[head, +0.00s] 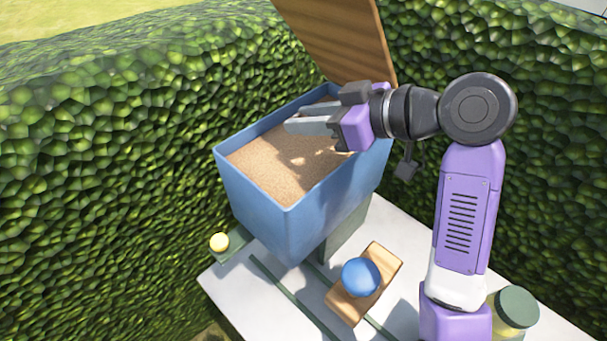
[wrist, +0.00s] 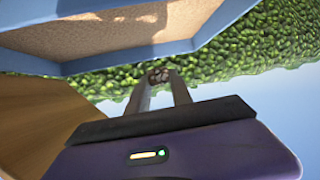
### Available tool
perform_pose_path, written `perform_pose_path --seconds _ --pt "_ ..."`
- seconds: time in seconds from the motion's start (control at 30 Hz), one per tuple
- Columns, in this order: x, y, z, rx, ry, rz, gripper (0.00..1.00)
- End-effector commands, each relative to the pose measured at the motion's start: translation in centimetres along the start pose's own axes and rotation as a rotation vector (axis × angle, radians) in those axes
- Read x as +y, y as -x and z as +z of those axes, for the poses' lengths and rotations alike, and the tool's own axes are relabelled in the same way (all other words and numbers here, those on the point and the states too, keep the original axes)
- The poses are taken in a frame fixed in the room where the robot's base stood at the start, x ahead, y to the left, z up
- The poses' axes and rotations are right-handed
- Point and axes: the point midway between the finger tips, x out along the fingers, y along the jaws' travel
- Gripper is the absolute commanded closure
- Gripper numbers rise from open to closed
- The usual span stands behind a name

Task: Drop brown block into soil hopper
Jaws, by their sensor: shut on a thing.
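The soil hopper (head: 262,215) is a blue open-topped box in the head view, filled with tan soil (head: 275,165). Its rim also shows at the top of the wrist view (wrist: 180,48). My gripper (head: 291,124) reaches in from the right and is above the soil, inside the rim as seen from the head. In the wrist view, my gripper (wrist: 160,78) is shut on a small brown block (wrist: 157,75) at its fingertips. In the head view I cannot pick the block out against the soil.
A wooden lid (head: 340,35) stands open behind the hopper. Hedges (head: 90,180) enclose the place.

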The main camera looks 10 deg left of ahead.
Motion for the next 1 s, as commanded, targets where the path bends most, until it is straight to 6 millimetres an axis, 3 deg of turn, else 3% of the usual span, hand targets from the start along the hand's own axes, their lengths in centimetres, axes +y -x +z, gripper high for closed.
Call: perform_pose_path --seconds 0.33,0.77,0.8,0.9,1.0 --pt "0.0 -1.6 3.3 -0.001 -0.003 -0.001 1.00" --pt "0.0 -1.9 4.0 0.000 0.000 0.000 1.00" --pt "0.0 -1.9 4.0 0.000 0.000 0.000 0.68" --pt "0.0 -1.9 3.9 0.000 0.000 0.000 0.48" --pt "0.0 -1.9 3.9 0.000 0.000 0.000 0.48"
